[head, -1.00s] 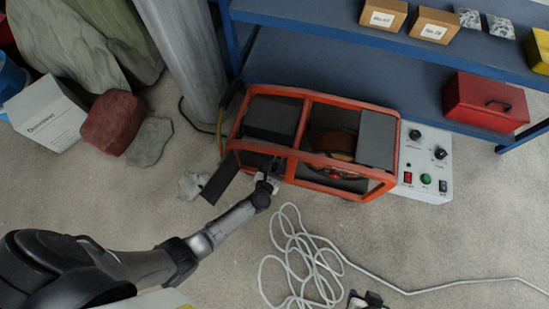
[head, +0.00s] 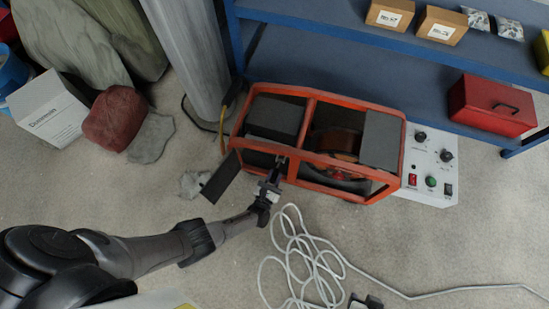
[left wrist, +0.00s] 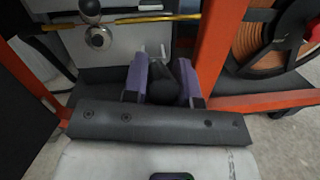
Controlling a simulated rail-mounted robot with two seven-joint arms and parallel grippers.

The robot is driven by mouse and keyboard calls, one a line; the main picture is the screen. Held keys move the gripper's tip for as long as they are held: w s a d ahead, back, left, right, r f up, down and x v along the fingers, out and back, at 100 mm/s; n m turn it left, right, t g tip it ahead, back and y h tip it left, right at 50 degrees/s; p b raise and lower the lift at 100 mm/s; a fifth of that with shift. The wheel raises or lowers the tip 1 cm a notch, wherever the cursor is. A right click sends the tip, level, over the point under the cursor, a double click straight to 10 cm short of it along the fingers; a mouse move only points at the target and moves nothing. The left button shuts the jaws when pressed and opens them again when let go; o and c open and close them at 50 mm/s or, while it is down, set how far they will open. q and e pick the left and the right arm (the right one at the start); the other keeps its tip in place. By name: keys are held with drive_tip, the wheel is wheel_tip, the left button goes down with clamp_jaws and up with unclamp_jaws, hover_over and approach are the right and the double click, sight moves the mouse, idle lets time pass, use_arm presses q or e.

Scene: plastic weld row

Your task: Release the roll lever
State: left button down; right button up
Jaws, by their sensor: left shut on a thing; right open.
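My left gripper (head: 276,174) is at the front of the orange-framed wire feeder (head: 232,126), left of its middle post. In the left wrist view its two purple fingers (left wrist: 161,86) are shut on a black knob-like lever end (left wrist: 162,90), which I take for the roll lever. The rest of the lever is hidden behind the fingers and the gripper's dark bar. In the head view the lever is too small to make out. My right gripper (head: 365,301) shows only partly at the bottom edge, open and away from the feeder.
A copper-coloured wire spool (left wrist: 270,38) sits right of the orange post (left wrist: 216,45). A dark open flap (head: 221,178) hangs at the feeder's left. A control panel (head: 431,165) stands at right.

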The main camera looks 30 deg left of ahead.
use_arm(q)
drive_tip(key=c, duration=0.9)
unclamp_jaws()
drive_tip(key=s+d+f+p, duration=0.1)
drive_tip(key=s+d, duration=0.1)
drive_tip(key=s, duration=1.1)
drive_tip(key=shift+s+f+p, duration=0.15)
drive_tip(key=shift+s+p, duration=0.15)
drive_tip(key=shift+p, duration=0.1)
